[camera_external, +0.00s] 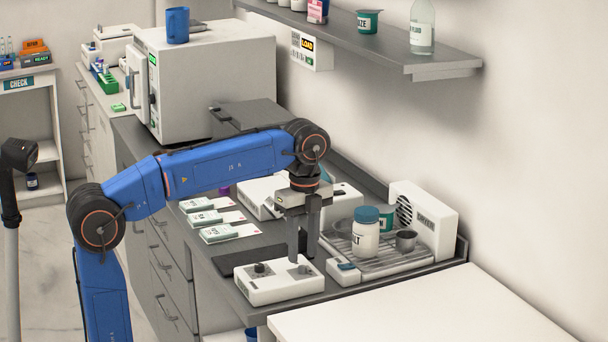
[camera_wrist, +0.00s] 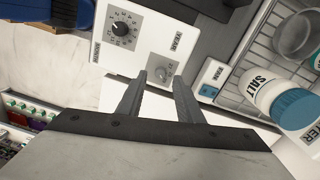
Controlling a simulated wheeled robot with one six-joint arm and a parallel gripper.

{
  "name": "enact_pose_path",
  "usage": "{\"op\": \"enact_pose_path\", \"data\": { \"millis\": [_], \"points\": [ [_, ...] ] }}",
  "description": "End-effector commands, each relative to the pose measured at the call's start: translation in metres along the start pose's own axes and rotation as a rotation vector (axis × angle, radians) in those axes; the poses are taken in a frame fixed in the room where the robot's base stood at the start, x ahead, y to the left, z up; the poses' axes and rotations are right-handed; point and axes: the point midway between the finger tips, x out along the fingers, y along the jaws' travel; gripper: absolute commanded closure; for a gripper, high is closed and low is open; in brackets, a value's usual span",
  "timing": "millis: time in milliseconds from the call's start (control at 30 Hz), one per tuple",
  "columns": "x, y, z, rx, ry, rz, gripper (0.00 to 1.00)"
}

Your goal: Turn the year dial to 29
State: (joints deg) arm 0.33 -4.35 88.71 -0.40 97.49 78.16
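The white dial box (camera_external: 272,289) sits near the counter's front edge. It has a black dial (camera_wrist: 121,29) with a numbered scale and a grey knob (camera_wrist: 161,71) on a grey square. The black dial also shows in the external view (camera_external: 259,268). My gripper (camera_external: 303,257) points down at the grey knob's end of the box. In the wrist view my gripper (camera_wrist: 160,76) is open, its fingertips apart on either side of the grey knob; contact is unclear.
A wire drying rack (camera_external: 385,262) holding a salt jar (camera_external: 366,238) and a metal cup (camera_external: 405,240) stands close to the right.

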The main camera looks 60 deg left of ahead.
Motion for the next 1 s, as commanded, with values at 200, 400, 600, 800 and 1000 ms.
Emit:
{"op": "enact_pose_path", "data": {
  "millis": [200,400,600,800,1000],
  "points": [
    [-0.045,-0.002,0.000,0.000,0.001,-0.003,0.67],
    [-0.084,-0.001,0.000,0.000,0.000,-0.002,0.67],
    [-0.118,-0.001,0.000,0.000,0.000,-0.002,0.67],
    [-0.136,-0.001,0.000,0.000,0.001,-0.004,0.67],
    [-0.141,0.000,0.000,0.000,0.001,-0.004,0.67]
  ]
}}
